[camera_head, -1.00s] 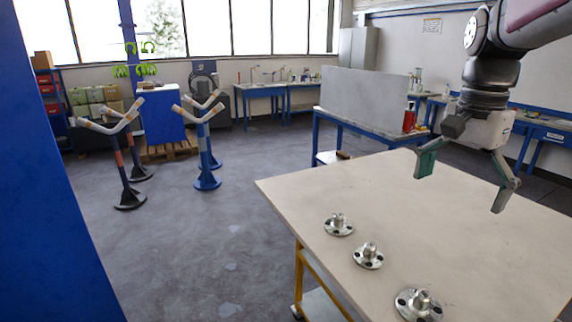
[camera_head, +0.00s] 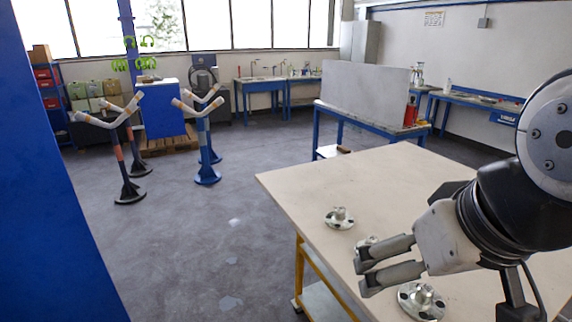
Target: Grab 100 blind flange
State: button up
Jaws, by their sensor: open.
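Three metal flanges with raised hubs and bolt holes lie in a row along the left edge of the pale table (camera_head: 330,177). The far flange (camera_head: 339,219) is fully visible. The middle flange (camera_head: 367,242) is mostly hidden behind my gripper. The near flange (camera_head: 422,302) lies below my gripper in the picture and is largely visible. I cannot tell which one is the 100 blind flange. My gripper (camera_head: 362,276) is open and empty, its fingers pointing left, in front of the middle flange in this view. Its height above the table is unclear.
A blue bench (camera_head: 350,125) with a grey panel and a red bottle (camera_head: 410,113) stands behind the table. Blue and black Y-shaped stands (camera_head: 205,150) are on the floor at the left. A blue panel (camera_head: 45,200) fills the left edge. The table's far part is clear.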

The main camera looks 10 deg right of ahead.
aim_at(420, 301)
jog(key=k+l, duration=0.65)
jog(key=l, duration=0.2)
jog(key=l+u, duration=0.05)
